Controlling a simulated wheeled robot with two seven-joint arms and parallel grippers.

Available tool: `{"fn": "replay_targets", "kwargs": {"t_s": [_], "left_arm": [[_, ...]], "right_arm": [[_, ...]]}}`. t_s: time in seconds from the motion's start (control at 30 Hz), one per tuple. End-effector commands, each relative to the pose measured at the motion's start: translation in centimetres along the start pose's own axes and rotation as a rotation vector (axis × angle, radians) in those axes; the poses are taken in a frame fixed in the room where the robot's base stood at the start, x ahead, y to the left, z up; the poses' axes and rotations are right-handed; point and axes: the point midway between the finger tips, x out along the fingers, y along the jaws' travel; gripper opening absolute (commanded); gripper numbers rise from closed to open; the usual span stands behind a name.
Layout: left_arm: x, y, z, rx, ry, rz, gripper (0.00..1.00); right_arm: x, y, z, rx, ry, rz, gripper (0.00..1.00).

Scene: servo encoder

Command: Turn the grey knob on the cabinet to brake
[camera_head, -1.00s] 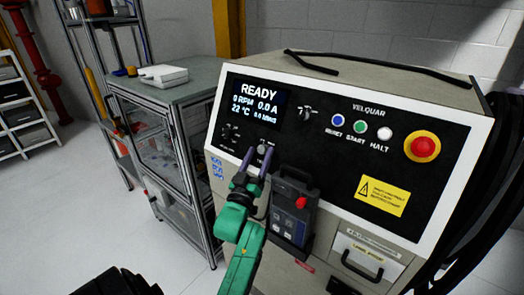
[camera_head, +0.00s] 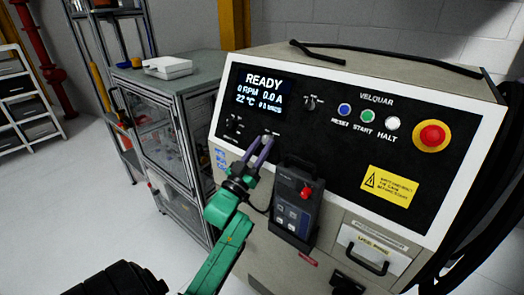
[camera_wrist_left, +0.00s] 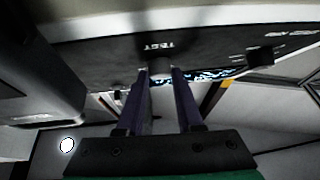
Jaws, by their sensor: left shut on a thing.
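The cabinet (camera_head: 455,160) has a sloped black panel with a white frame. A small knob (camera_wrist_left: 160,68) on its lower left part sits between the purple fingers of my left gripper (camera_head: 262,148). In the left wrist view, my left gripper (camera_wrist_left: 160,85) has a finger on each side of the knob and is shut on it. The word TEST shows on the panel above it. The fingers cover most of the knob in the head view, and its pointer is too small to read. A display (camera_head: 262,90) above reads READY, 0 RPM. My right gripper is out of view.
A dark handheld unit with a red button (camera_head: 296,200) hangs close to the right of my left gripper. Another selector (camera_head: 310,103), blue, green and white buttons, and a red stop button (camera_head: 432,136) are higher up. A metal cart (camera_head: 165,125) stands left of the cabinet.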

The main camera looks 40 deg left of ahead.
Motion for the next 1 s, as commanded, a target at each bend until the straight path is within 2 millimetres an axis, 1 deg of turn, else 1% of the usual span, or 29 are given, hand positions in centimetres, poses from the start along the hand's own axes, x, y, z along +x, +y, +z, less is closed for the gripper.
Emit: {"fn": "replay_targets", "kwargs": {"t_s": [0.03,0.1,0.4,0.7,1.0], "left_arm": [[-0.1,-0.1,0.4,0.034,-0.002,0.036,0.0],[-0.1,-0.2,0.5,0.074,0.0,0.085,0.0],[0.0,-0.8,0.3,0.258,0.015,0.301,0.0],[0.2,-1.2,0.1,0.413,0.028,0.487,0.0],[0.4,-1.4,-0.1,0.504,0.035,0.594,0.0]], "right_arm": [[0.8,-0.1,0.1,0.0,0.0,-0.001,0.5],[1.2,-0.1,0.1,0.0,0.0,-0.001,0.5],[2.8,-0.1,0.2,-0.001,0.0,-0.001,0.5],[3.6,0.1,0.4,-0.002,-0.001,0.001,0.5],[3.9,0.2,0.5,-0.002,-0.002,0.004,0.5]]}}
